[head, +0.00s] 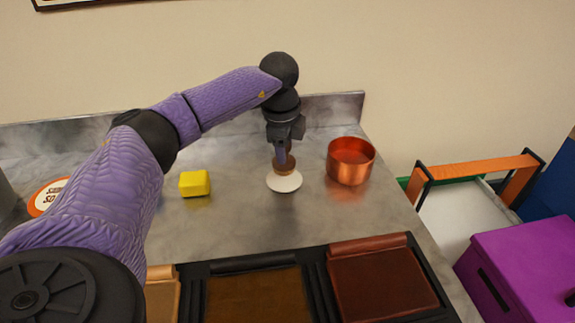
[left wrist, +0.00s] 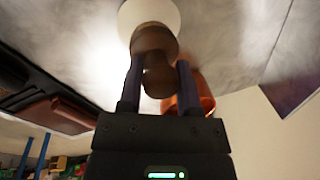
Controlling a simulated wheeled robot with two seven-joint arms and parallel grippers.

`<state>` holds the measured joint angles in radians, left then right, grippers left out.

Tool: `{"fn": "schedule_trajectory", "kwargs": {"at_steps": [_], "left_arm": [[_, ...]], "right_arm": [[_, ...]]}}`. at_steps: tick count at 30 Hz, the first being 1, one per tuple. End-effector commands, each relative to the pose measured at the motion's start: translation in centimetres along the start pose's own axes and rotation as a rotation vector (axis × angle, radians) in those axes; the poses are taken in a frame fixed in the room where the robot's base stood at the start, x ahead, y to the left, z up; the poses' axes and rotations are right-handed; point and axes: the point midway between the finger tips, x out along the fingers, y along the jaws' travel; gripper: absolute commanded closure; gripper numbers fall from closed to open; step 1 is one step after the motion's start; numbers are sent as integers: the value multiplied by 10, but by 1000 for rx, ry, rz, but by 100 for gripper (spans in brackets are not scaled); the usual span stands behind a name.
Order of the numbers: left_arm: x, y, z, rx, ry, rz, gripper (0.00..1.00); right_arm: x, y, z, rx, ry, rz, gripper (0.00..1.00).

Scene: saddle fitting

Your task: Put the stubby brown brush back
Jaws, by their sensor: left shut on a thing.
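The stubby brown brush (head: 284,165) is upright in the middle of the counter, a short brown body above a round white part (head: 284,182). I cannot tell whether the white part is its bristles or a small dish under it. My left gripper (head: 281,155) points down from above and is shut on the brush. In the left wrist view my left gripper (left wrist: 158,82) has a finger on each side of the brown brush (left wrist: 155,40), with the white part (left wrist: 148,14) beyond it. My right gripper is not in view.
A copper pot (head: 350,162) stands close on the right. A yellow block (head: 195,183) lies to the left, near a round orange-and-white sign (head: 48,196). A dark tray (head: 316,272) with brown and reddish panels lies in front. Right of the counter are a purple box (head: 520,262) and an orange-handled bin (head: 470,168).

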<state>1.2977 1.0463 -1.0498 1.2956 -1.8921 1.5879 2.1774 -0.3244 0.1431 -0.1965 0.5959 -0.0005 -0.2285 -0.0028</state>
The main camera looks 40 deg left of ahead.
Motion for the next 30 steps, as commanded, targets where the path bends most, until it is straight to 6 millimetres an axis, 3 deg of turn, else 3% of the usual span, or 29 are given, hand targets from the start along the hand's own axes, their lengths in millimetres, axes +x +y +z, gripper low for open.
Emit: {"fn": "schedule_trajectory", "kwargs": {"at_steps": [1,3,14,15,20,28,30], "left_arm": [[15,2,0,1,-2,3,100],[25,4,0,1,-1,2,100],[28,4,0,3,1,-1,100],[28,4,0,3,1,0,54],[28,4,0,3,1,-1,21],[27,4,0,3,2,-1,21],[19,3,-1,4,2,-3,21]], "right_arm": [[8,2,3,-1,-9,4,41],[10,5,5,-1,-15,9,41],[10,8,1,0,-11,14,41],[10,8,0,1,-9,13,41],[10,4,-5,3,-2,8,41],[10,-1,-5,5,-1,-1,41],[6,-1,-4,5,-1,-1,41]]}}
